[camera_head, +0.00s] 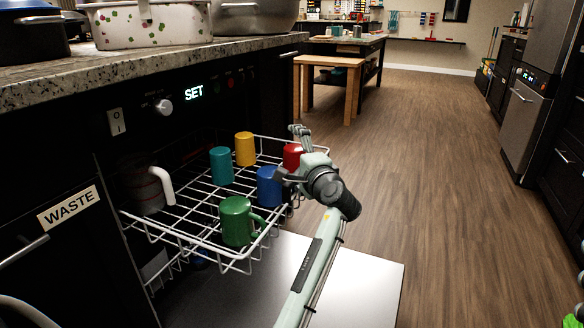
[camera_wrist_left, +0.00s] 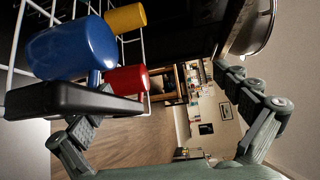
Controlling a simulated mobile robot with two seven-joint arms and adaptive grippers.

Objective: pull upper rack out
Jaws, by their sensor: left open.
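The upper rack (camera_head: 192,237) is a white wire rack, extending out of the dark dishwasher opening over the lowered door. It holds a teal mug (camera_head: 221,165), a yellow mug (camera_head: 245,149), a red mug (camera_head: 292,156), a blue mug (camera_head: 269,187) and a green mug (camera_head: 236,221). My left gripper (camera_head: 289,155) is open at the rack's right side, by the red and blue mugs. In the left wrist view, its spread fingers (camera_wrist_left: 160,95) show, one close to the blue mug (camera_wrist_left: 75,48). Contact with the rack cannot be told. My right gripper is out of view.
The lowered door (camera_head: 350,275) lies below the rack. A jug with a white handle (camera_head: 148,188) stands at the rack's inner left. Pots, including a patterned one (camera_head: 145,24), stand on the counter (camera_head: 130,67) above. Wooden floor (camera_head: 440,150) to the right is clear.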

